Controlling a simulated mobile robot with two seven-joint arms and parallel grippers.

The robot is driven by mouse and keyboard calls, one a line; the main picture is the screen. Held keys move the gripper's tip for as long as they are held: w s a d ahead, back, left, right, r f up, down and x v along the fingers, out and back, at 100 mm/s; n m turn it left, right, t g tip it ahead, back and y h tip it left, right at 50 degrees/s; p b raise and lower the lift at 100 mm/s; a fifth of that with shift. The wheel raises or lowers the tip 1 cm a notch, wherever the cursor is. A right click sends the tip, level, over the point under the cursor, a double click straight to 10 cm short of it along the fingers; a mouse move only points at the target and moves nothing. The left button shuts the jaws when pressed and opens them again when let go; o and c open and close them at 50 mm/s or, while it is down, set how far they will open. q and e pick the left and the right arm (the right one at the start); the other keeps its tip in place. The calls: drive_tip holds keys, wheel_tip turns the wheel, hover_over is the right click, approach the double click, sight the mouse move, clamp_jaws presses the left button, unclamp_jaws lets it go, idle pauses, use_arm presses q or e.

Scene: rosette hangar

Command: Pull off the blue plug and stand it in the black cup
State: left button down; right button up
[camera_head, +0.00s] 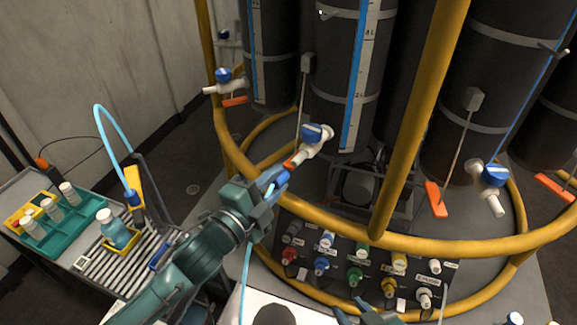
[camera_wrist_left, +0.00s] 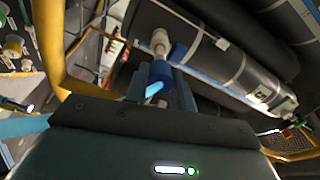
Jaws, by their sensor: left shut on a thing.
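The blue plug (camera_head: 281,180) is between the fingers of my left gripper (camera_head: 272,186), just below the white tap (camera_head: 314,145) with a blue handle. In the left wrist view the plug (camera_wrist_left: 157,73) shows dark blue at the white spout, between the fingers of my left gripper (camera_wrist_left: 163,91). I cannot tell whether plug and spout still touch.
A yellow ring rail (camera_head: 400,243) and yellow uprights surround the tall black cylinders (camera_head: 345,60). Several coloured fittings (camera_head: 355,275) stand on the panel below. A cart (camera_head: 85,262) at the left carries a teal rack (camera_head: 75,210), a bottle and an arched blue hose (camera_head: 99,122).

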sight(273, 183)
use_arm(q)
drive_tip(key=shift+p+v, duration=0.4)
drive_tip(key=shift+v, duration=1.05)
drive_tip(key=shift+r, duration=0.1)
